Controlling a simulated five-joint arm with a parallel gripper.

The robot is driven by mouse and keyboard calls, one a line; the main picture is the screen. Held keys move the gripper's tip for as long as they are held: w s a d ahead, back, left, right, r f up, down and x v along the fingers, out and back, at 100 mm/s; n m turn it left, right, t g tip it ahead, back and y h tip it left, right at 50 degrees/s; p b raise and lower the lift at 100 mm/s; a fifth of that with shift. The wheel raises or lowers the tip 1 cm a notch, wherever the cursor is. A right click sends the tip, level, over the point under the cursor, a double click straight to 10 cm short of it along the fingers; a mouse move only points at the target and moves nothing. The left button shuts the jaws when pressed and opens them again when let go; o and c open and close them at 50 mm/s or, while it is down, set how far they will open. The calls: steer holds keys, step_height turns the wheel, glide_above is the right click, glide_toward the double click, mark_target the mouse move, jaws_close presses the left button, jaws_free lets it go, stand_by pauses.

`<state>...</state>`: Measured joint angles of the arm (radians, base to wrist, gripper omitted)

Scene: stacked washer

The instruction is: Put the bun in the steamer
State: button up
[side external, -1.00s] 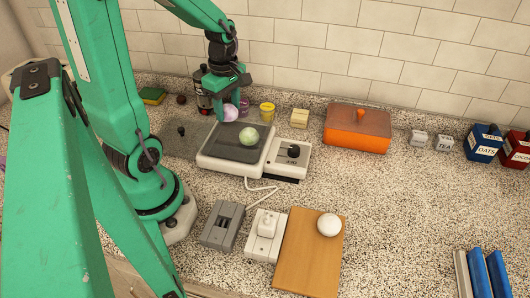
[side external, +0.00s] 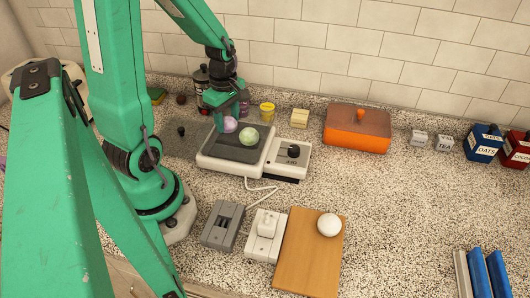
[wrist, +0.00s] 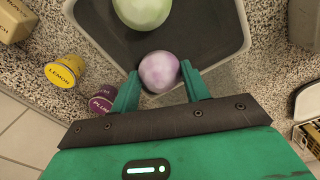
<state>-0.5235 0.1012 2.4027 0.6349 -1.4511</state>
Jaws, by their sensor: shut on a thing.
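My gripper (side external: 228,118) is shut on a pale purple, round bun-like ball (side external: 230,125). In the wrist view my gripper's fingers (wrist: 160,75) sit on either side of the purple ball (wrist: 159,68). Which object is the steamer is not clear.
A dial box (side external: 292,153) adjoins the appliance's right. An orange lidded box (side external: 357,140) stands at the back. A white round thing (side external: 329,225) sits on a wooden board (side external: 306,262). The right counter has free room.

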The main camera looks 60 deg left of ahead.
mark_target(228, 118)
steer(key=o, duration=0.7)
steer(key=shift+f, duration=0.1)
step_height(228, 118, up, 12)
stand_by(0.8)
steer(key=shift+d+r, duration=0.1)
steer(key=shift+r, duration=0.1)
